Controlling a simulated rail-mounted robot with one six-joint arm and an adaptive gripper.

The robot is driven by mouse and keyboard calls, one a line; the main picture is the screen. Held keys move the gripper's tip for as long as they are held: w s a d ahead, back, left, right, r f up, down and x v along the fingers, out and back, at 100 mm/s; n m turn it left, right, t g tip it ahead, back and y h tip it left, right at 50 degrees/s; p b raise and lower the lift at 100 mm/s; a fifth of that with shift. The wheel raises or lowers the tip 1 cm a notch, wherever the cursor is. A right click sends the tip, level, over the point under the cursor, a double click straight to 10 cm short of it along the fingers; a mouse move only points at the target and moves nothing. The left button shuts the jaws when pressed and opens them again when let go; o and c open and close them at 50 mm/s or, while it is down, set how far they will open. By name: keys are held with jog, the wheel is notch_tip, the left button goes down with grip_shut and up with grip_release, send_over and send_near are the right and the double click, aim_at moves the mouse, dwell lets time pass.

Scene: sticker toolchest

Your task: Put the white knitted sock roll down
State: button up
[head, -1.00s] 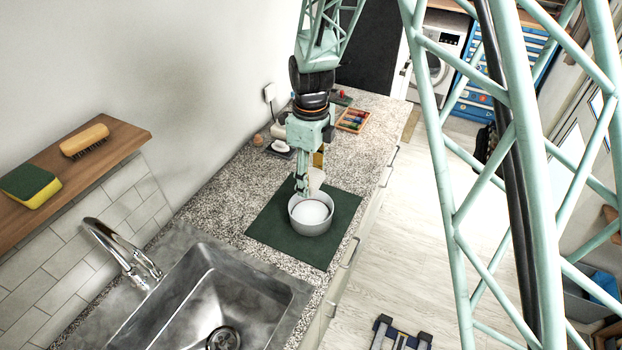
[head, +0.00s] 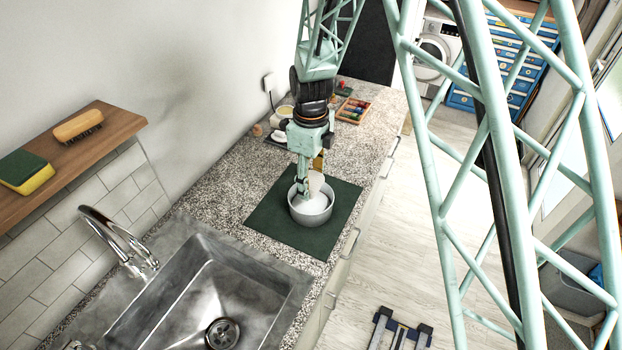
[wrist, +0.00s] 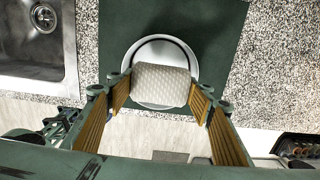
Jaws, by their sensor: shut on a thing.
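The white knitted sock roll (wrist: 160,84) is between the fingers of my gripper (wrist: 160,95), which is shut on it in the wrist view. The roll is over a round pale bowl (wrist: 133,57), and the bowl's rim shows around it. In the head view my gripper (head: 309,187) points down into the bowl (head: 311,214), with the pale roll (head: 316,182) partly hidden by the fingers. I cannot tell whether the roll touches the bowl's bottom. The bowl stands on a dark green mat (head: 268,222) on the speckled counter.
A steel sink (head: 185,290) with a tap (head: 115,235) lies at the front left. A wooden shelf (head: 105,140) holds a brush (head: 78,126) and a sponge (head: 24,172). A tray of coloured items (head: 354,110) and small objects stand farther back. The mat around the bowl is clear.

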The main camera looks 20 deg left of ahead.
jog(key=shift+f+b, duration=0.75)
jog(key=shift+f, duration=1.7)
jog(key=o, duration=1)
jog(key=shift+c, duration=0.2)
jog(key=shift+r, duration=0.1)
jog(key=shift+r+p, duration=1.1)
jog(key=shift+r, duration=2.3)
